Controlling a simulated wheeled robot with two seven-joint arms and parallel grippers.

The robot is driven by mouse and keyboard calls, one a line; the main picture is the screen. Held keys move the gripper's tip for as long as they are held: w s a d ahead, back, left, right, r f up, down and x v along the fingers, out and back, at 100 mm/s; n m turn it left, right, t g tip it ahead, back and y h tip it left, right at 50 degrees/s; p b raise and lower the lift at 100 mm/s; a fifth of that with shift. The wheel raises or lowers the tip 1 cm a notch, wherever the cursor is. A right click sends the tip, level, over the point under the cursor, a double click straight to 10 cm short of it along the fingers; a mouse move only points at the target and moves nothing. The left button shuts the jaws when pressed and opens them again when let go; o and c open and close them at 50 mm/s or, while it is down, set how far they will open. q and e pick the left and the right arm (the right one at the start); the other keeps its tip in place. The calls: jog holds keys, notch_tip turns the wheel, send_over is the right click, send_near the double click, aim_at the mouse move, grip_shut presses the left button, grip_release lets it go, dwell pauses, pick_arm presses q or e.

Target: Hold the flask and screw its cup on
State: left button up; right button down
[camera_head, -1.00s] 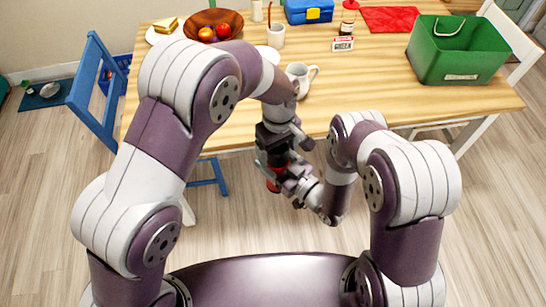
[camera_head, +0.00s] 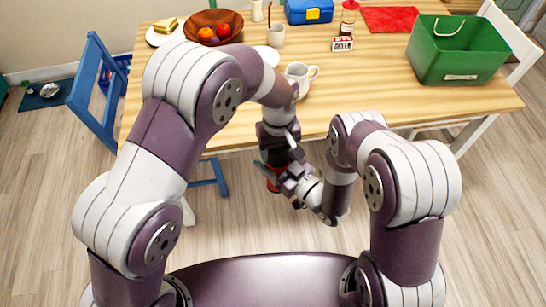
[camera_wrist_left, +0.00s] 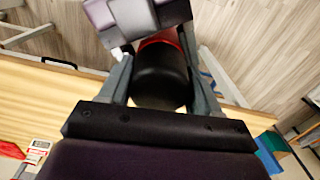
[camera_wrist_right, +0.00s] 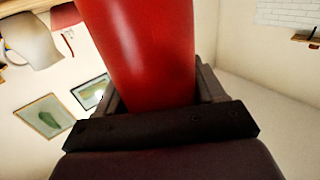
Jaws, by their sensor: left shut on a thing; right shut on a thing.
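The flask's red body (camera_wrist_right: 142,45) fills the middle of the right wrist view, between the fingers of my right gripper (camera_wrist_right: 158,92), which is shut on it. In the left wrist view the black cup (camera_wrist_left: 160,80) sits between the fingers of my left gripper (camera_wrist_left: 160,92), which is shut on it. A strip of red body (camera_wrist_left: 163,38) shows just beyond the cup, so the two are in line; whether the thread is engaged is hidden. In the head view my left gripper (camera_head: 276,150) is above my right gripper (camera_head: 288,180), with some red flask (camera_head: 272,184) below.
The wooden table (camera_head: 400,105) lies behind the grippers, with a white mug (camera_head: 298,76) near its front edge. A green crate (camera_head: 458,65), fruit bowl (camera_head: 208,16) and blue box (camera_head: 309,12) stand farther back. A blue chair (camera_head: 95,85) is at left.

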pick_arm(q)
jog(key=o, duration=1.2)
jog(key=shift+r, duration=2.3)
jog(key=shift+c, duration=0.6)
notch_tip(320, 180, up, 4)
jog(key=n, duration=0.3)
jog(key=shift+f, duration=0.25)
notch_tip(320, 180, down, 8)
jog(key=shift+f, duration=0.1)
jog(key=shift+c, duration=0.3)
